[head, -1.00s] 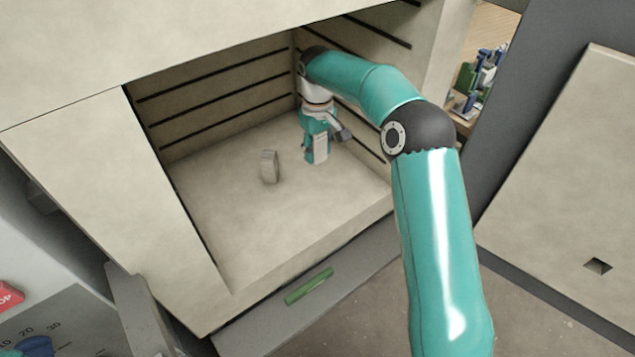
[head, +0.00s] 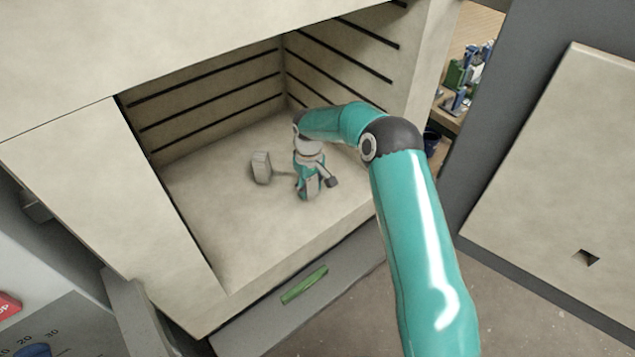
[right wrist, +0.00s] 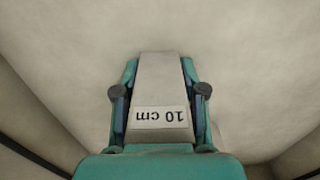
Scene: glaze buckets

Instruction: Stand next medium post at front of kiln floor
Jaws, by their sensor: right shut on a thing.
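My right gripper (head: 309,192) reaches down inside the kiln, low over its floor (head: 215,225), right of the middle. It is shut on a pale post (right wrist: 160,88) with an upside-down "10 cm" label, which lies between the two fingers in the right wrist view. In the head view the gripper mostly hides this post, and I cannot tell whether it touches the floor. Another pale post (head: 261,168) stands on the kiln floor, left of my right gripper and apart from it. My left gripper is not in view.
The kiln walls (head: 210,95) have dark horizontal grooves. The front sill (head: 300,250) edges the opening, with a green bar (head: 304,284) below it. The kiln door (head: 540,170) stands open at right. The front and left of the kiln floor are clear.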

